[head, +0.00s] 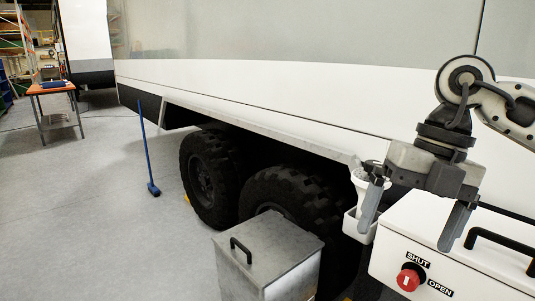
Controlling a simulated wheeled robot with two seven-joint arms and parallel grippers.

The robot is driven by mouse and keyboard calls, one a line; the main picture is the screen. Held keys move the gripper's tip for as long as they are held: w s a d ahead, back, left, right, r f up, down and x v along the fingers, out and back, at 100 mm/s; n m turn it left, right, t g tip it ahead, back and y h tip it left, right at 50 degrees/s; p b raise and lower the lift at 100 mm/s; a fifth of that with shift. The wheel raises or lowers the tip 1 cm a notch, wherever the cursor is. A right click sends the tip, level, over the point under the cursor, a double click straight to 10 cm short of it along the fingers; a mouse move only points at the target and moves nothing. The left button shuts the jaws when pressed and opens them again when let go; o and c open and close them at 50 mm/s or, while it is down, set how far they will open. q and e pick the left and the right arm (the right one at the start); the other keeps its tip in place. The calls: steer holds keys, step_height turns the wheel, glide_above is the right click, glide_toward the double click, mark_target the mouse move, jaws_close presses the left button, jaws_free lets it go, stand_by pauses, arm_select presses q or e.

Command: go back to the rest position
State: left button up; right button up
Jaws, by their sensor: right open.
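My right gripper (412,215) hangs at the right of the head view with its two fingers pointing down and spread apart. It is open, and nothing shows between the fingers. It is in front of the caravan's side and above the left part of a white box (455,235). My left gripper is not in view.
The white box has a black handle and a red knob (408,280) marked SHUT and OPEN. A grey metal box (268,255) stands left of it. The caravan (260,85) and its wheels (208,180) are behind. A blue broom (149,150) leans there.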

steer(key=s+a+f+m+g+y, duration=0.1)
steer(key=s+a+y, duration=0.2)
steer(key=a+y, duration=0.7)
steer(key=s+a+f+g+y, duration=0.1)
steer(key=s+a+g+y, duration=0.15)
steer(key=a+y, duration=0.75)
steer(key=w+d+f+m+t+h, duration=0.35)
steer(key=f+m+t+h, duration=0.35)
steer(key=m+t, duration=0.5)
steer(key=w+d+f+m+t+h, duration=0.2)
steer(key=d+f+m+t+h, duration=0.3)
steer(key=f+m+t, duration=0.7)
steer(key=s+d+f+m+g+h, duration=0.3)
steer(key=s+f, duration=0.3)
steer(key=f, duration=0.2)
steer(key=s+d+f+m+g+h, duration=0.3)
steer(key=s+f+g, duration=0.3)
steer(key=f, duration=0.2)
steer(key=shift+s+d+m+h, duration=0.3)
steer(key=shift+m+h, duration=0.2)
steer(key=shift+h, duration=0.2)
steer(key=shift+f, duration=0.1)
